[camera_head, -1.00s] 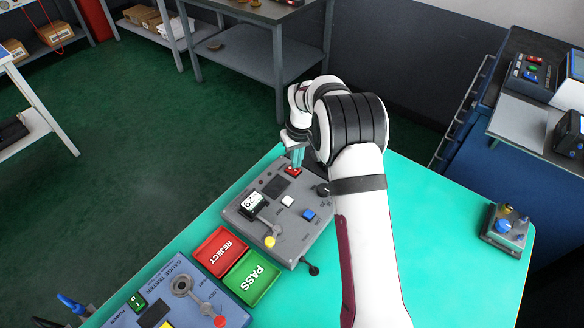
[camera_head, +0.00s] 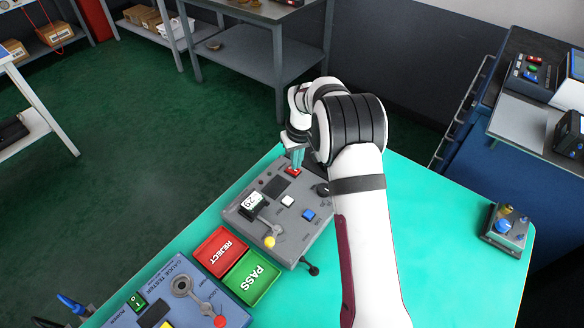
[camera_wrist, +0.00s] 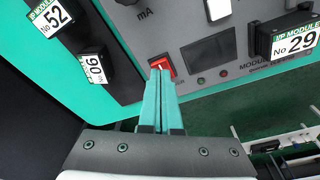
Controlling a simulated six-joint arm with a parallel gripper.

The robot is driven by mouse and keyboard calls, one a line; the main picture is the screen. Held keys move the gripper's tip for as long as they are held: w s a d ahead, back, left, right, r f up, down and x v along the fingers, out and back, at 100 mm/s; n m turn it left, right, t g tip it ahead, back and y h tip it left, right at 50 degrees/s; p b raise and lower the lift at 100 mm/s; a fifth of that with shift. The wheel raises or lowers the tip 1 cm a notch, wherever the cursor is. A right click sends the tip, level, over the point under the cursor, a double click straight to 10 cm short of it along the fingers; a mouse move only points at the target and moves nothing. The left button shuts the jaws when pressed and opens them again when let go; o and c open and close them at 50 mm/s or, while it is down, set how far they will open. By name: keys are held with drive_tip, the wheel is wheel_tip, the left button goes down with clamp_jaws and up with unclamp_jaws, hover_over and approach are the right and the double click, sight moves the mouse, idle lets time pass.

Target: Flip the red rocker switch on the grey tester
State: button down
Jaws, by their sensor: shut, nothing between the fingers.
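The grey tester (camera_head: 277,213) stands on the green table, with a module marked 29 seated on it. Its red rocker switch (camera_head: 292,171) is at the far edge of its top face. The switch also shows in the wrist view (camera_wrist: 162,66), partly covered by my fingertips. My gripper (camera_head: 298,160) is shut and empty, with its teal fingers pointing down at the switch. In the wrist view its fingertips (camera_wrist: 160,76) overlap the switch's near edge. I cannot tell whether they touch it or which way the rocker is tilted.
A red REJECT tray (camera_head: 220,252) and a green PASS tray (camera_head: 249,278) lie beside the tester. A blue gauge tester (camera_head: 175,300) is at the front left. A small valve unit (camera_head: 507,227) stands at the right. Modules marked 52 (camera_wrist: 52,17) and 06 (camera_wrist: 95,68) show in the wrist view.

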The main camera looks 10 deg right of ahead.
sight(296, 172)
drive_tip(key=shift+f, duration=0.65)
drive_tip(key=shift+r, duration=3.5)
drive_tip(key=shift+r, duration=0.1)
drive_tip(key=s+r+m, duration=0.2)
drive_tip(key=s+r, duration=0.2)
drive_tip(key=s, duration=0.3)
drive_tip(key=s+a+r+m+g, duration=0.1)
drive_tip(key=s+r, duration=0.3)
drive_tip(key=s, duration=0.3)
drive_tip(key=s+r+m, duration=0.2)
drive_tip(key=s+r, duration=0.2)
drive_tip(key=s, duration=0.3)
drive_tip(key=s+f+m, duration=0.1)
drive_tip(key=s, duration=0.8)
drive_tip(key=s+a+f+m+g+y, duration=0.1)
drive_tip(key=s+m, duration=0.1)
drive_tip(key=s, duration=0.7)
drive_tip(key=shift+s+f+m, duration=0.25)
drive_tip(key=shift+m, duration=0.05)
drive_tip(key=shift+a, duration=0.1)
